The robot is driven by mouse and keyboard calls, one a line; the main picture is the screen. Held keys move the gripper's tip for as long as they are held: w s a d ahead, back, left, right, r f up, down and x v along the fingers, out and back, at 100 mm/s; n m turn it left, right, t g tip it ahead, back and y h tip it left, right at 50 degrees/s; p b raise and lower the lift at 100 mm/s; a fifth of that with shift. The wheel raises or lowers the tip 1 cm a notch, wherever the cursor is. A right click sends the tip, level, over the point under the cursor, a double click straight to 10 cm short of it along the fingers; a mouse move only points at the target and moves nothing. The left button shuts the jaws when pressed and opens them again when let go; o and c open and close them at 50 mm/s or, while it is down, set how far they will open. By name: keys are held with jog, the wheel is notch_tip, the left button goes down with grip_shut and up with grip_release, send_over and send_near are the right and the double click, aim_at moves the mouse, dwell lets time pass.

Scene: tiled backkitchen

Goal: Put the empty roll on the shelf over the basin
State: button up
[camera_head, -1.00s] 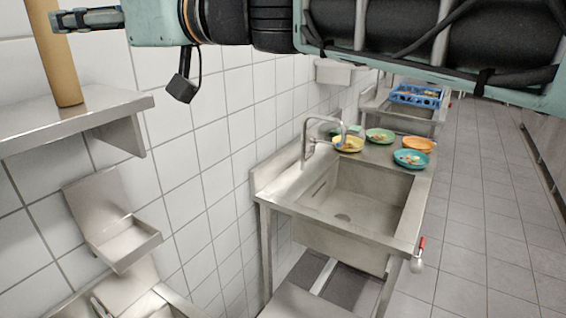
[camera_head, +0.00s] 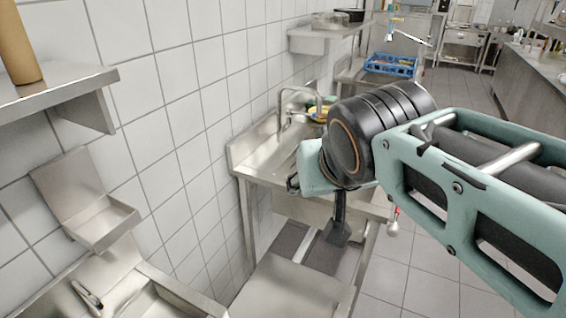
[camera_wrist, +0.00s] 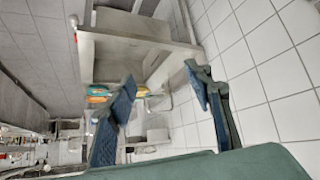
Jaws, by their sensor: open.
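The empty roll (camera_head: 18,45), a tan cardboard tube, stands upright on the steel wall shelf (camera_head: 60,92) at the upper left of the head view. Its top is cut off by the picture edge. Below the shelf is a steel basin (camera_head: 128,284), partly out of view at the bottom left. My gripper (camera_wrist: 160,92) is open and empty in the wrist view, its two fingers spread apart. In the head view it is mostly hidden behind my wrist, well to the right of the roll and apart from it.
A small steel wall holder (camera_head: 103,226) hangs between shelf and basin. A larger sink (camera_head: 262,160) with a tap (camera_head: 300,92) lies behind my arm. A blue crate (camera_head: 391,64) and another wall shelf (camera_head: 318,38) are farther back. The tiled floor at right is open.

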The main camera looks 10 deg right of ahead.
jog(key=s+a+f+g+y, duration=0.1)
jog(key=s+a+f+g, duration=0.1)
jog(key=s+f, duration=0.4)
jog(key=shift+s+f+g, duration=0.3)
jog(key=shift+s+g, duration=0.2)
jog(key=shift+s, duration=0.25)
jog(key=shift+c, duration=0.2)
